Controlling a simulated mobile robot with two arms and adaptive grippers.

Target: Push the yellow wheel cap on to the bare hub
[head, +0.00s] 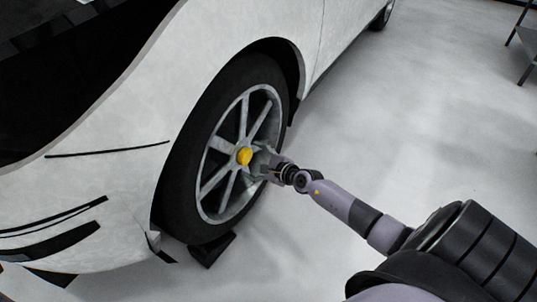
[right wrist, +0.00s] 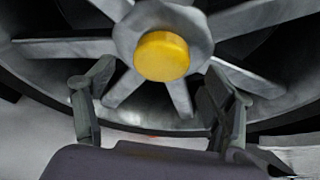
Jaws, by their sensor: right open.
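The yellow wheel cap (head: 244,156) sits at the centre of the car's front wheel, over the hub, in the head view. In the right wrist view the yellow cap (right wrist: 162,56) stands out from the grey hub (right wrist: 127,36); I cannot tell whether it is fully seated. My right gripper (head: 264,163) is just right of the cap in the head view. In the right wrist view my right gripper (right wrist: 158,88) is open and empty, its fingers apart below and either side of the cap. My left gripper is not in view.
The spoked rim (head: 215,161) and black tyre (head: 185,190) surround the hub. The white car body (head: 215,35) arches over the wheel. A dark block (head: 211,250) lies at the tyre's foot. The floor (head: 400,110) to the right is clear, with a rack (head: 525,45) far off.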

